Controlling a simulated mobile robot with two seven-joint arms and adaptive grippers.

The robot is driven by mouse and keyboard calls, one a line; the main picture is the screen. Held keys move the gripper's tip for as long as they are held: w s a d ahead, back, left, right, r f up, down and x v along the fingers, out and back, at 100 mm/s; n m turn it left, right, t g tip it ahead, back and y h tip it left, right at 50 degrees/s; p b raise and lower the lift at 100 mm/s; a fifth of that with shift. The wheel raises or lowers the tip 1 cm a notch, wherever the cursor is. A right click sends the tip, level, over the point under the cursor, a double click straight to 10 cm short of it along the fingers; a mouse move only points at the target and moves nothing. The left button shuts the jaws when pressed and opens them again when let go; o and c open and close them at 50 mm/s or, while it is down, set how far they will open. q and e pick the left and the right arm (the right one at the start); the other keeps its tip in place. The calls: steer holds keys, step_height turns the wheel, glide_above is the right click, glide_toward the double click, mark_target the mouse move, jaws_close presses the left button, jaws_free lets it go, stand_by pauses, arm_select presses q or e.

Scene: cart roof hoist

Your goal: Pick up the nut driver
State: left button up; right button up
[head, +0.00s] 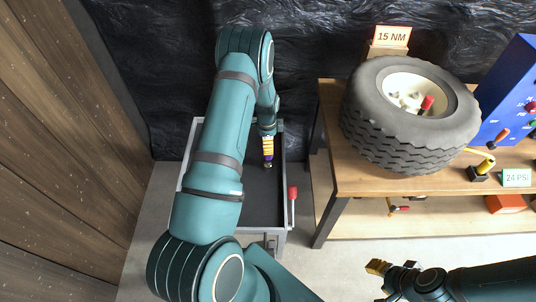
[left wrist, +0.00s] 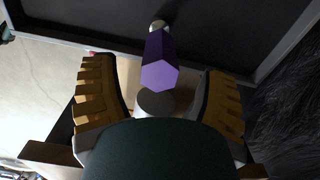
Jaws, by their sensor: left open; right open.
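A tool with a purple six-sided handle and a metal end, which looks like the nut driver (left wrist: 160,62), is between the open fingers of my left gripper (left wrist: 157,84) in the left wrist view. Dark gaps show between the handle and both fingers. In the head view, my left gripper (head: 268,146) points down over the dark tray, with the purple handle (head: 268,158) just below its yellow fingers. Whether the tool touches the tray floor I cannot tell. My right gripper (head: 392,268) is open and empty at the lower right, away from the tool.
The grey-rimmed cart tray (head: 284,215) has a red-ended lever (head: 292,193) on its right side. A wooden bench (head: 358,181) to the right bears a tyre (head: 410,140), a 15 NM sign (head: 391,37) and a blue panel (head: 510,92). A plank wall (head: 60,150) stands left.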

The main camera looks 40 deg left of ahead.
mark_target(268, 157)
arm_select(q)
steer(key=f, duration=0.3)
steer(key=f+b, duration=0.1)
steer(key=shift+w+d+f, duration=0.3)
steer(key=shift+d+f, duration=0.05)
steer(key=shift+f, duration=0.05)
jaws_close()
